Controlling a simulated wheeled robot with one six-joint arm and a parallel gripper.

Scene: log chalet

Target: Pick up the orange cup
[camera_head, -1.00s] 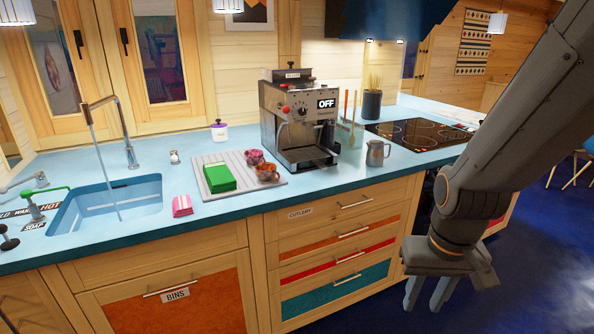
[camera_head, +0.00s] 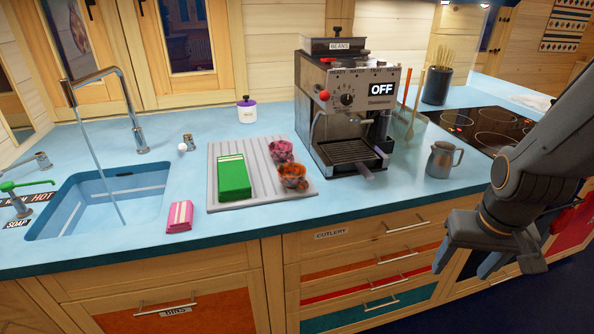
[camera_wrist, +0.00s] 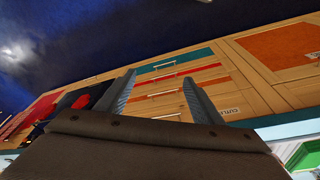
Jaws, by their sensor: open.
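The orange cup (camera_head: 292,176) stands on the grey ribbed drain tray (camera_head: 222,152), near the tray's front right corner. A pink-purple cup (camera_head: 281,151) stands just behind it. My gripper (camera_head: 462,268) is at the right, in front of the drawers and below the counter's top, well apart from the cup. Its fingers point down and are spread, with nothing between them. The wrist view shows the two open fingers (camera_wrist: 160,95) against the drawer fronts; the orange cup does not show there.
A green packet (camera_head: 234,178) lies on the tray left of the cups. The coffee machine (camera_head: 345,110) stands right of the tray, with a metal jug (camera_head: 443,160) beyond it. A pink packet (camera_head: 180,216) lies near the counter's front edge by the sink (camera_head: 100,200).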

